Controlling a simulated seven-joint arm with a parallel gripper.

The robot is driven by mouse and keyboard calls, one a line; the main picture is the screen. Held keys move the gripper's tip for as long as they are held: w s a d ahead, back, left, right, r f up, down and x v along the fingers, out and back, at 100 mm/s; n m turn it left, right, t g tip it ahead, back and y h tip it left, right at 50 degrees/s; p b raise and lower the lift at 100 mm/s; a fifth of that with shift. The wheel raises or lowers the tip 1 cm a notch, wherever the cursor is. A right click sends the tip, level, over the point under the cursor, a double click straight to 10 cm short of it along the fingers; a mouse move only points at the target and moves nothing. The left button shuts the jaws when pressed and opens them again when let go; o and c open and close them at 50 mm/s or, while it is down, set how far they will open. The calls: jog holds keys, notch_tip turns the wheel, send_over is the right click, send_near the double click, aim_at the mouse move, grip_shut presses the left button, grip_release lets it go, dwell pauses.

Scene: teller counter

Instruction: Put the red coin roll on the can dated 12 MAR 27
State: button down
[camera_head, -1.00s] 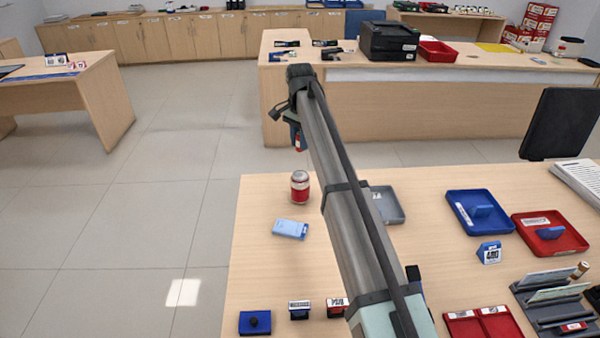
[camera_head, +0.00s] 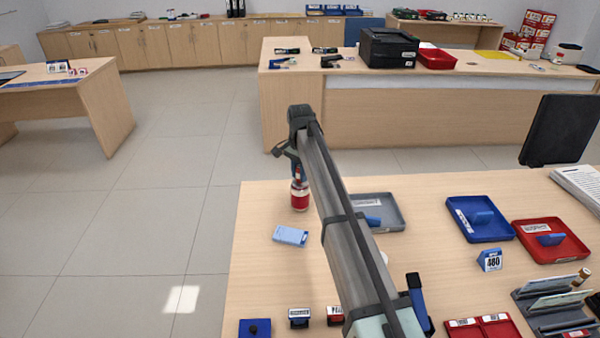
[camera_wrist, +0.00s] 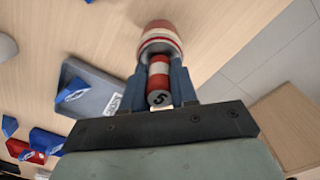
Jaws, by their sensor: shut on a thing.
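The red coin roll (camera_wrist: 158,72), banded red and white with a "5" on its end, is held between the blue fingers of my gripper (camera_wrist: 158,78) in the wrist view. A red can with a pale band (camera_wrist: 160,36) is right beyond the roll there. In the head view the can (camera_head: 300,196) stands upright near the table's far left edge. My gripper (camera_head: 297,172) is at the can's top, partly hidden by my arm. I cannot tell whether roll and can touch. No date is readable on the can.
A light blue box (camera_head: 290,235) lies in front of the can. A grey tray (camera_head: 385,222) is to its right. Blue (camera_head: 462,212) and red (camera_head: 570,250) trays lie further right. Stamps (camera_head: 299,317) stand near the front. The table left of the can is clear.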

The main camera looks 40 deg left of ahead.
jog(key=c, duration=0.9)
grip_release()
jog(key=shift+f, duration=0.1)
notch_tip(320, 180, up, 12)
jog(key=shift+r, duration=0.15)
